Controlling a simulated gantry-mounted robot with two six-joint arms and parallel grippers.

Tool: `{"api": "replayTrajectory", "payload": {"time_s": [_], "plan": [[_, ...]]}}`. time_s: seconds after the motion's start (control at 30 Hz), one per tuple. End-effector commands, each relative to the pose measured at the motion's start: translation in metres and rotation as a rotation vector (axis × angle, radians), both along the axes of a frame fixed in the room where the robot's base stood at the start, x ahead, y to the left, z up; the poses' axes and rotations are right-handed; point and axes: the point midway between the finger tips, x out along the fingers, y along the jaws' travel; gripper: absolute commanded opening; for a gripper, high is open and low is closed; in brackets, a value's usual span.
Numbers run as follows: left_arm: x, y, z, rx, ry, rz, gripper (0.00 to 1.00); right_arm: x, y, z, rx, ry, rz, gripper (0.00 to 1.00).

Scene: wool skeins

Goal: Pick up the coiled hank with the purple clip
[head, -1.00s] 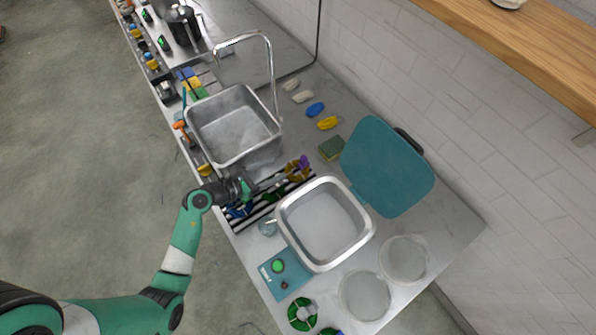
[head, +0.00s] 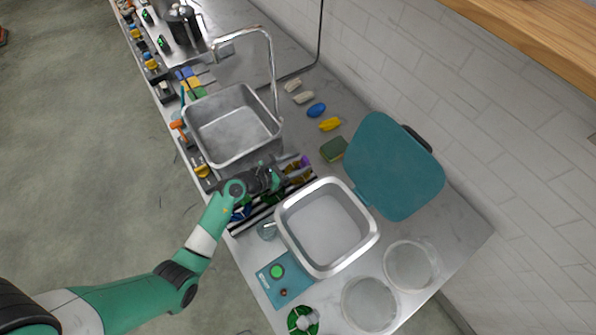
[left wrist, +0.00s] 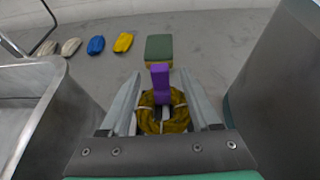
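The coiled hank (left wrist: 163,119) is mustard yellow with pale ties, and a purple clip (left wrist: 160,82) stands up at its far side in the left wrist view. In the head view the hank (head: 299,175) and its purple clip (head: 306,160) lie at the far end of a black-and-white striped holder (head: 240,229). My left gripper (left wrist: 162,98) is open, with one finger on each side of the hank in the wrist view. I cannot tell whether the fingers touch it. In the head view the left gripper (head: 284,173) partly covers the holder. My right gripper is not in view.
A metal sink (head: 232,160) stands left of the holder and a metal-rimmed basin (head: 284,235) right of it. A green sponge (head: 333,149), a yellow skein (head: 330,124) and a blue skein (head: 316,110) lie behind. A teal lid (head: 395,170) leans at the back.

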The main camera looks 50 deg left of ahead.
Motion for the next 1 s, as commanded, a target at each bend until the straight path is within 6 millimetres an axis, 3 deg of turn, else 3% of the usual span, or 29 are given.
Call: {"api": "replayTrajectory", "payload": {"time_s": [0.03, 0.33, 1.0], "plan": [[-0.0002, 0.0000, 0.0001, 0.000, 0.000, 0.000, 0.52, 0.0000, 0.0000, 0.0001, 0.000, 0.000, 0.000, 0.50], [-0.0004, 0.0000, 0.0001, 0.000, 0.000, 0.000, 0.00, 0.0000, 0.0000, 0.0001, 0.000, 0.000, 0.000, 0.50], [-0.0005, 0.0000, -0.0001, 0.000, 0.000, -0.001, 0.00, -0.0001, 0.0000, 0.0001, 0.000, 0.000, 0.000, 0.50]]}}
